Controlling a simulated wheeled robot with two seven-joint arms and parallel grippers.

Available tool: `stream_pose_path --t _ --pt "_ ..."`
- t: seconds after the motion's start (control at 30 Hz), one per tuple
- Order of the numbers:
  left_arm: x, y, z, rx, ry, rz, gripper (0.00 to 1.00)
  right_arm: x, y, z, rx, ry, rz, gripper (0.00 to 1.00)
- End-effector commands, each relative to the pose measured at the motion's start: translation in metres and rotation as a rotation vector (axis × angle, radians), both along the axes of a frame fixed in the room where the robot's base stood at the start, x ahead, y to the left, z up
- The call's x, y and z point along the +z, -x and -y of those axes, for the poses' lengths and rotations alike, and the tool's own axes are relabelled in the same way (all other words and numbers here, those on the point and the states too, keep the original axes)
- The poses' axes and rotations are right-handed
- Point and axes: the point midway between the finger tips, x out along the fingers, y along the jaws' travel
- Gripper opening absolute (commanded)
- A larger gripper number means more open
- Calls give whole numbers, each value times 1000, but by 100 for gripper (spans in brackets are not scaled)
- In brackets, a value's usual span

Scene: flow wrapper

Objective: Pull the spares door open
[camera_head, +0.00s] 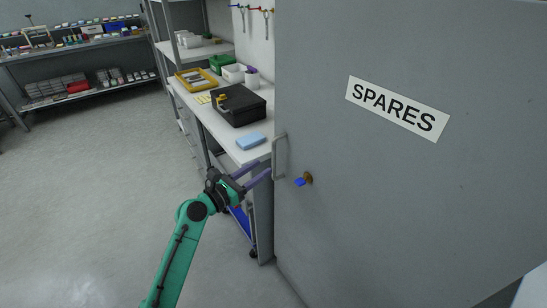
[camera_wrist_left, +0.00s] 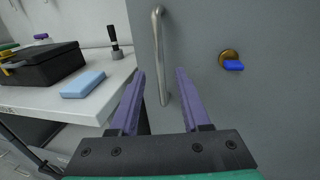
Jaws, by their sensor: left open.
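The grey spares door (camera_head: 400,200) fills the right of the head view and bears a white SPARES label (camera_head: 397,107). Its vertical metal handle (camera_head: 280,157) is near the door's left edge. The handle also shows in the left wrist view (camera_wrist_left: 158,55), running down between the two fingers in the picture. A brass lock with a blue key (camera_head: 301,181) is right of the handle. My left gripper (camera_head: 262,172) is open, with its purple fingers close to the handle's lower part. I cannot tell whether they touch it. My right gripper is not in view.
Left of the door, a white workbench (camera_head: 222,133) holds a black case (camera_head: 238,104), a light blue block (camera_head: 251,141) and a yellow tray (camera_head: 197,79). Shelving (camera_head: 80,40) stands far left. The grey floor at left is clear.

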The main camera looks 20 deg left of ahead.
Motion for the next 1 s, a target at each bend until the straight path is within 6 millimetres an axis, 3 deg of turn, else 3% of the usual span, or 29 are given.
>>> stream_pose_path --t 0.1,0.23,0.57,0.6,0.7,0.73,1.0 --pt "2 -28 15 -1 2 2 47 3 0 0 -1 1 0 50" --pt "0 -49 26 0 0 1 47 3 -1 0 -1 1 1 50" --pt "-1 -59 32 1 -2 0 47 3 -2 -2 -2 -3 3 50" --pt "-1 -59 32 1 -2 0 43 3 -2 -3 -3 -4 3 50" --pt "-1 -58 32 1 -2 0 5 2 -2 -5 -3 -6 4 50" --pt "-1 -58 32 1 -2 0 0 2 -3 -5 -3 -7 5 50" --pt "-1 -58 32 1 -2 0 0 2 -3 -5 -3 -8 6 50"
